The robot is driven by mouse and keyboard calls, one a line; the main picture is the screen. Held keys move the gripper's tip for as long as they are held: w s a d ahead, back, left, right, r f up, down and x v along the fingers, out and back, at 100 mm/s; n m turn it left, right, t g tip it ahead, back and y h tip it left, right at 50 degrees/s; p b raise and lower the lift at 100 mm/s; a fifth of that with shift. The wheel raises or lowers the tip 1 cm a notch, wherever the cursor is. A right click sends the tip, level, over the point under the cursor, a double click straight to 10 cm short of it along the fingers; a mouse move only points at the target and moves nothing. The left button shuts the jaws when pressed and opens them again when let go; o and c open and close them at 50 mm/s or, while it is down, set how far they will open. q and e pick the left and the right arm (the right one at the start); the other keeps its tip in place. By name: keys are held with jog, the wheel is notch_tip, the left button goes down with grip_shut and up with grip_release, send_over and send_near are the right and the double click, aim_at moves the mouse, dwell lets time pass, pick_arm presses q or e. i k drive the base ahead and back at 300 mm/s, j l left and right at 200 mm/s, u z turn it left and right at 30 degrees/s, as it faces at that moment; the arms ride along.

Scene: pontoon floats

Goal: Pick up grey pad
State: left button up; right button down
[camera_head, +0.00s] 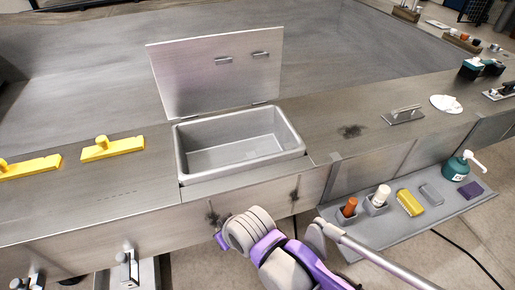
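The grey pad (431,194) is a small flat rounded block. It lies on the grey side shelf (345,244) at the lower right, between a yellow sponge (410,203) and a dark purple pad (470,190). Nothing covers it. A purple and grey arm part of mine shows at the bottom middle, left of the shelf and apart from the pad. No gripper fingers of either arm can be made out.
The shelf also holds an orange-brown bottle (349,207), a white bottle (382,194) and a green pump bottle (457,168). Above is a metal deck with an open, empty bin (240,140), its lid (215,75) raised. Yellow bars (112,149) lie left; a handled plate (403,114) lies right.

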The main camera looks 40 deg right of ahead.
aim_at(435, 197)
jog(key=i+l+z, duration=0.1)
jog(key=z, duration=3.1)
jog(key=i+l+u, duration=0.15)
jog(key=u, duration=0.45)
jog(key=i+l+u, duration=0.35)
jog(key=l, duration=0.3)
jog(key=l+u, duration=0.2)
jog(key=l, duration=0.15)
jog(key=i+l, duration=0.15)
jog(key=l, duration=0.25)
jog(key=i+l, duration=0.1)
jog(key=l, duration=0.3)
jog(key=i+l+u, duration=0.1)
jog(key=l, duration=0.35)
jog(key=i+l, duration=0.15)
jog(key=l, duration=0.25)
jog(key=i+l, duration=0.15)
jog(key=l, duration=0.25)
